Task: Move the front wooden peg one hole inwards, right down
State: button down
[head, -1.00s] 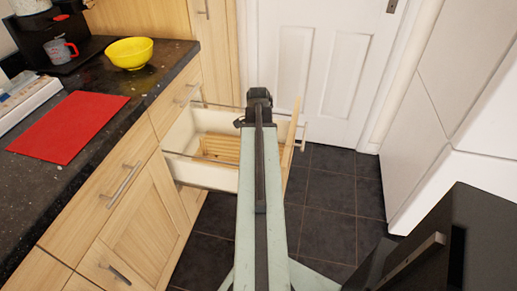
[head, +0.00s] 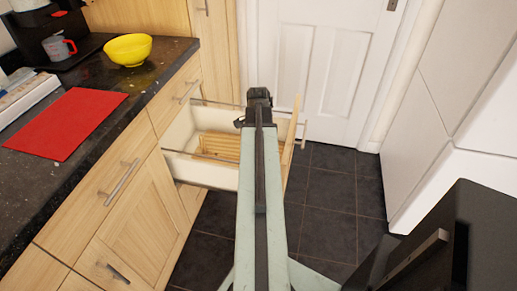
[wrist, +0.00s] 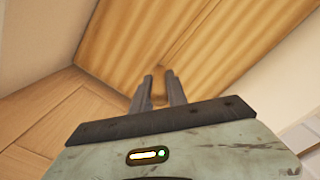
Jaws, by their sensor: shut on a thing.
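An open drawer (head: 205,176) with pale walls stands out from the counter in the head view. Its floor holds a wooden slatted board (head: 222,146), which fills the top of the wrist view as ribbed wood (wrist: 130,45). My gripper (head: 259,97) is over the drawer in the head view, partly hiding its right part. In the wrist view my gripper (wrist: 160,80) points down to the board, its two dark fingers close together. It is shut on the wooden peg, which is hardly to be made out between the fingers. The peg's lower end and any hole are hidden.
The drawer front (head: 293,140) stands close right of my arm, and a thin rail (head: 200,158) runs along the drawer's near side. The counter (head: 130,95) at left bears a red mat (head: 68,122) and a yellow bowl (head: 128,50). Dark floor lies at right.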

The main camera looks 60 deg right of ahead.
jog(key=shift+f+b, duration=0.75)
jog(key=shift+f, duration=0.05)
jog(key=c, duration=1.2)
grip_release()
jog(key=shift+c, duration=0.2)
jog(key=shift+r, duration=0.1)
notch_tip(320, 180, up, 8)
jog(key=p, duration=0.8)
